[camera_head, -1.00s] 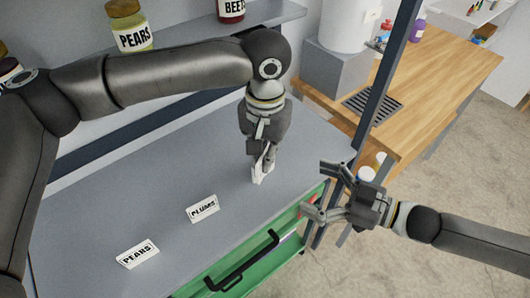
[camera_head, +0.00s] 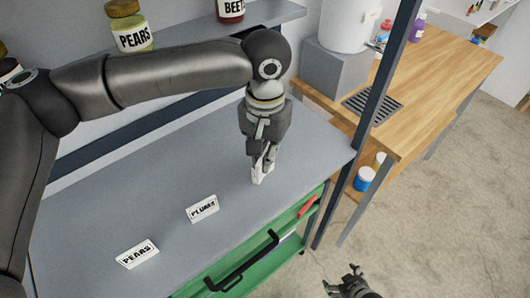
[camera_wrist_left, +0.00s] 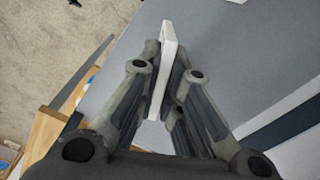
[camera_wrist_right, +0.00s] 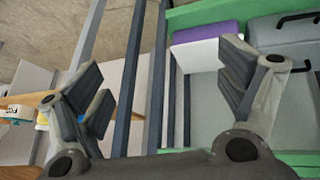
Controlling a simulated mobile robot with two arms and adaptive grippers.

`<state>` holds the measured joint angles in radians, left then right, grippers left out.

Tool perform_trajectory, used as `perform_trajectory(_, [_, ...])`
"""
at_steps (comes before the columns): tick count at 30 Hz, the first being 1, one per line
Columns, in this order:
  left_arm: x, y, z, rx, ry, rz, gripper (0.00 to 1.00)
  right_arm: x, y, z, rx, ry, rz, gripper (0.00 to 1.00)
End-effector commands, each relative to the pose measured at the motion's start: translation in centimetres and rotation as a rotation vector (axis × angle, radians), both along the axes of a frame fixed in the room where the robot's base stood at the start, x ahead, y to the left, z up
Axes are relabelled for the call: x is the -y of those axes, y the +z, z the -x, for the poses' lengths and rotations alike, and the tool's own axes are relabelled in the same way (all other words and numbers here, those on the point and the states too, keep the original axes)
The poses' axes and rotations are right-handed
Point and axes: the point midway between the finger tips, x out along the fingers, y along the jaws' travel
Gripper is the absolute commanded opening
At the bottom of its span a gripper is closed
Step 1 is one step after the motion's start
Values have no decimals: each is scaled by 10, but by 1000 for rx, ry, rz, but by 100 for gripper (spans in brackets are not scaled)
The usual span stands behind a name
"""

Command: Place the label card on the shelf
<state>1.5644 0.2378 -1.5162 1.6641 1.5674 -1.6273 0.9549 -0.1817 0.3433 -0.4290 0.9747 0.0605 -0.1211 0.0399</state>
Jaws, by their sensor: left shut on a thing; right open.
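A white label card (camera_head: 259,171) is held in my left gripper (camera_head: 262,163), which points down just above or at the grey worktop (camera_head: 120,195); its printed side cannot be read. The left wrist view also shows the card (camera_wrist_left: 164,70), edge-on between the fingers. The grey shelf (camera_head: 185,35) is on the wall above, with a PEARS jar (camera_head: 130,27) and a BEETS jar (camera_head: 231,9). My right gripper (camera_head: 345,282) is open and empty at the bottom edge, over the floor.
A green drawer (camera_head: 250,270) with a black handle stands partly open below the worktop's front. A dark upright post (camera_head: 378,95) rises at the worktop's right end. A wooden bench (camera_head: 440,70) stands beyond it, with jars below.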

Motion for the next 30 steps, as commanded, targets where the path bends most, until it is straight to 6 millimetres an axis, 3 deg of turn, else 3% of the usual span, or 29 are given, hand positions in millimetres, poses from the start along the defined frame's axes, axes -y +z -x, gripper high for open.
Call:
perform_trajectory(1, [0,0,0,0,0,0,0,-2,-17,26,-57,-37,1,90])
perform_trajectory(3, [0,0,0,0,0,0,0,-3,-36,60,-127,-78,6,90])
perform_trajectory(9, [0,0,0,0,0,0,0,-18,-74,155,-315,-170,8,90])
perform_trajectory(15, [0,0,0,0,0,0,0,-36,-90,220,-441,-222,2,90])
perform_trajectory(21, [0,0,0,0,0,0,0,-43,-94,245,-488,-238,0,90])
perform_trajectory(30, [0,0,0,0,1,0,0,-44,-94,246,-489,-239,0,90])
